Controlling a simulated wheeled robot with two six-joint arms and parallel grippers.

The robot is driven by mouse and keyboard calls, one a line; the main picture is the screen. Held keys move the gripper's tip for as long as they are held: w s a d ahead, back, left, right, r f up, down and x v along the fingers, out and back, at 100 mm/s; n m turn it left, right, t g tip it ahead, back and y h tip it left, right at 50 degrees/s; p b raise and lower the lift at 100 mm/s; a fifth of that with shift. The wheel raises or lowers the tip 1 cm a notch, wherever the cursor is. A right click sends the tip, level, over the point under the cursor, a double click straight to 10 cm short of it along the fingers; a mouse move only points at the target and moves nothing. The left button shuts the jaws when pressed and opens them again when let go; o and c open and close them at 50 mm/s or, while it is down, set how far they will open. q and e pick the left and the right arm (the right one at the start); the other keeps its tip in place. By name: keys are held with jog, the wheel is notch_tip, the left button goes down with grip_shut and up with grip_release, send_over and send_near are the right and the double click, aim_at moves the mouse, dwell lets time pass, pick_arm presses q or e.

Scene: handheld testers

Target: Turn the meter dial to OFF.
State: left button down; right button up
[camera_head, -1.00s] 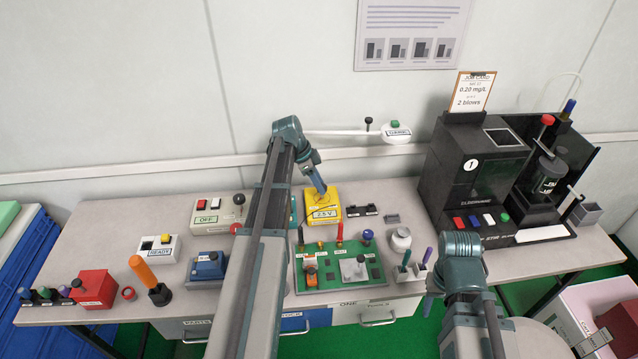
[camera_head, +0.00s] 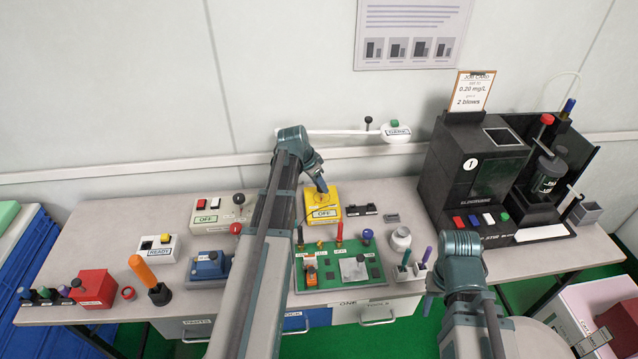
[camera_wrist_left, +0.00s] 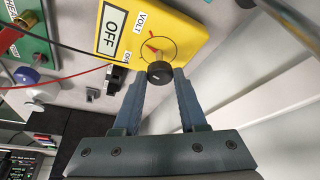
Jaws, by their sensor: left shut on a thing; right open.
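The yellow meter (camera_head: 334,199) stands on the bench, and its display reads OFF. In the left wrist view the meter (camera_wrist_left: 176,27) shows a large OFF display (camera_wrist_left: 112,29), a VOLT label and a round dial scale with a red pointer. My left gripper (camera_head: 321,187) reaches down onto the meter. In the left wrist view its fingers are shut on the black dial knob (camera_wrist_left: 160,73). My right gripper (camera_head: 430,298) is open over the bench's front edge, away from the meter, and no object shows in it.
A green board (camera_head: 327,283) with jacks and plugs lies in front of the meter. A small black rack (camera_head: 361,210) sits right of it, and a grey switch box (camera_head: 206,219) left. A black machine (camera_head: 470,165) fills the bench's right side. A white arm (camera_head: 345,132) hangs behind.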

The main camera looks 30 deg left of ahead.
pick_arm(q)
jog(key=n, duration=0.2)
jog(key=n+y, duration=0.2)
jog(key=n, duration=0.1)
jog(key=shift+s+d+n, duration=0.1)
jog(key=shift+d+n, duration=0.2)
jog(key=n+y, duration=0.1)
jog(key=n, duration=0.1)
jog(key=n+y, duration=0.1)
jog(key=n, duration=0.2)
jog(key=shift+d+n, duration=0.2)
jog(key=shift+n, duration=0.1)
jog(key=shift+n+g, duration=0.3)
jog(key=shift+c, duration=2.3)
grip_release()
jog(key=p+v, duration=1.2)
jog(key=v, duration=0.1)
jog(key=shift+d+r+p, duration=0.3)
jog(key=shift+p, duration=0.1)
